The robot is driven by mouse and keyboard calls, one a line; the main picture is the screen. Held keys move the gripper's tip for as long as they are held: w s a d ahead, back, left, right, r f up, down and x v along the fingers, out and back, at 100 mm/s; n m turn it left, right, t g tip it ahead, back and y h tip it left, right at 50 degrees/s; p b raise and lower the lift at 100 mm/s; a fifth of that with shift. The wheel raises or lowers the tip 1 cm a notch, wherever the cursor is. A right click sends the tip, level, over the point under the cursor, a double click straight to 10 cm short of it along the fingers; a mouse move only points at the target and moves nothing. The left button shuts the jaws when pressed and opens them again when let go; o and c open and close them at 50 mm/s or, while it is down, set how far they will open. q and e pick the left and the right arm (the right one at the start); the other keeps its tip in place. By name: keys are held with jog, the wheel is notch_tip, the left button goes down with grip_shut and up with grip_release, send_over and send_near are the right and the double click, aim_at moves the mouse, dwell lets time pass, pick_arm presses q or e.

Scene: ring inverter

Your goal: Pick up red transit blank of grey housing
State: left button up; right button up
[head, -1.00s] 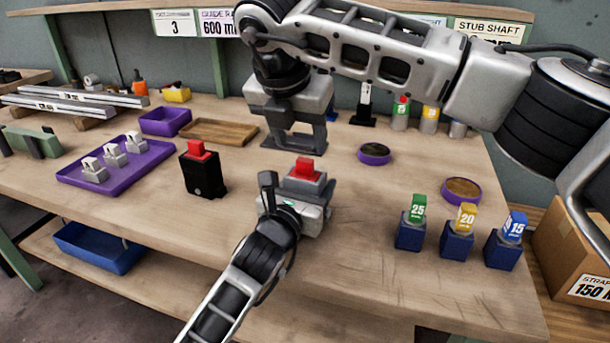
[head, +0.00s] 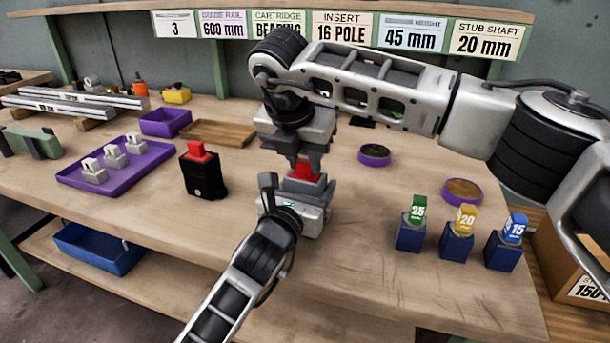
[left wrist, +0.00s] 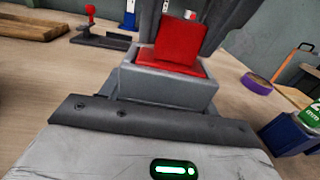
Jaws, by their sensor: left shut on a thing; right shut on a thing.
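The grey housing (head: 312,192) stands on the bench at the middle of the head view. The red transit blank (head: 304,170) sits in its top. In the left wrist view the red blank (left wrist: 178,45) rises from the opening of the grey housing (left wrist: 165,88), slightly tilted in the picture. My right gripper (head: 307,165) reaches down from above and is shut on the red blank, its fingers on either side. My left gripper (head: 275,205) is shut on the housing from the front left; its fingertips are partly hidden by its own wrist.
A black block with a red top (head: 203,172) stands to the left, beside a purple tray (head: 160,165) of small grey parts. Blue holders with green, yellow and blue tags (head: 458,238) stand at the right. Two purple round dishes (head: 374,155) (head: 462,191) lie behind them.

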aim_at(304, 163)
jog(key=shift+r, duration=0.15)
notch_tip(304, 163, up, 10)
dwell(0.4)
pick_arm(q)
jog(key=o, duration=1.3)
jog(key=shift+c, duration=0.2)
jog(key=shift+s, duration=0.1)
